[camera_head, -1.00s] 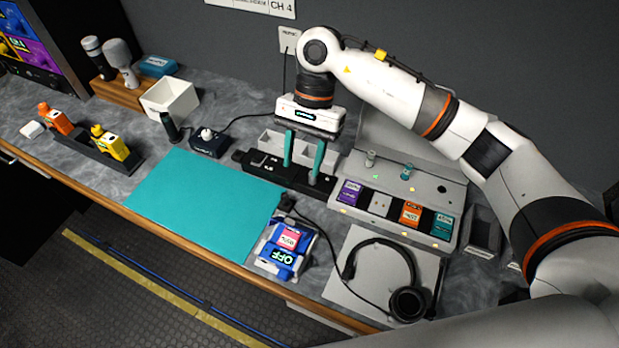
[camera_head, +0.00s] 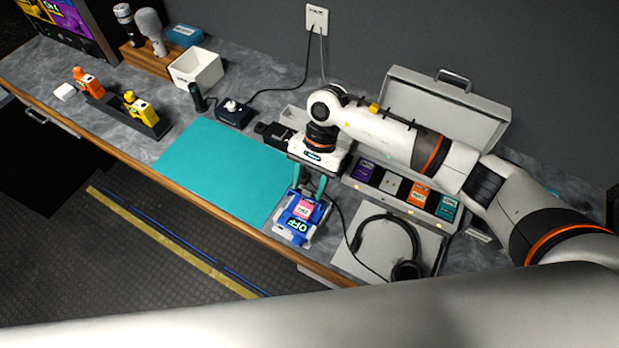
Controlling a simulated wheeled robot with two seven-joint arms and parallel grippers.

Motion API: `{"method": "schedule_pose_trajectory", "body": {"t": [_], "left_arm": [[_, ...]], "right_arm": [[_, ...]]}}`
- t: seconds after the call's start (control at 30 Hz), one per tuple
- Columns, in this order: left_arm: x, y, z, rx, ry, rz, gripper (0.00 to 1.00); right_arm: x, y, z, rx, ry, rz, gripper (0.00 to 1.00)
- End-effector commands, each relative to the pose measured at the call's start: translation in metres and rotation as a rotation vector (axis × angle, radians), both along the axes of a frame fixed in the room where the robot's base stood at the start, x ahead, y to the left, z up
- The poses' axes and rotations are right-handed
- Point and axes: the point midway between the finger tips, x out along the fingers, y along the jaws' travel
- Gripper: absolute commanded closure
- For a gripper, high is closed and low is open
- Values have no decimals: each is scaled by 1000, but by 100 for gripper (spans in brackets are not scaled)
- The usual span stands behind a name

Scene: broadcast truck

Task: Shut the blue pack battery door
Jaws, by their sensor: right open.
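The blue pack (camera_head: 302,211) sits in a pale holder at the front edge of the counter, between the teal mat and the headset. It has a pink label and a dark panel reading OFF. Its battery door cannot be made out clearly at this size. My right gripper (camera_head: 309,190) points down with its two teal fingers apart, at the back end of the blue pack. Nothing shows between the fingers. I cannot tell if the fingertips touch the pack. My left gripper is not in view.
A headset (camera_head: 408,268) lies on a pale pad just right of the pack. A cable runs beside the pack. The teal mat (camera_head: 222,170) to the left is bare.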

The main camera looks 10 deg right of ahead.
Motion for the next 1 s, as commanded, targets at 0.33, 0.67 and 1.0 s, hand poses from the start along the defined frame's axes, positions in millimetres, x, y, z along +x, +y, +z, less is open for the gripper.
{"method": "schedule_pose_trajectory", "body": {"t": [0.33,0.67,1.0], "left_arm": [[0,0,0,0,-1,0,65],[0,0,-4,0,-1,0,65],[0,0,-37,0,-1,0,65]], "right_arm": [[0,0,0,0,0,0,77],[-1,1,-1,-8,-12,1,100],[-11,9,-9,-107,-156,7,100]]}}
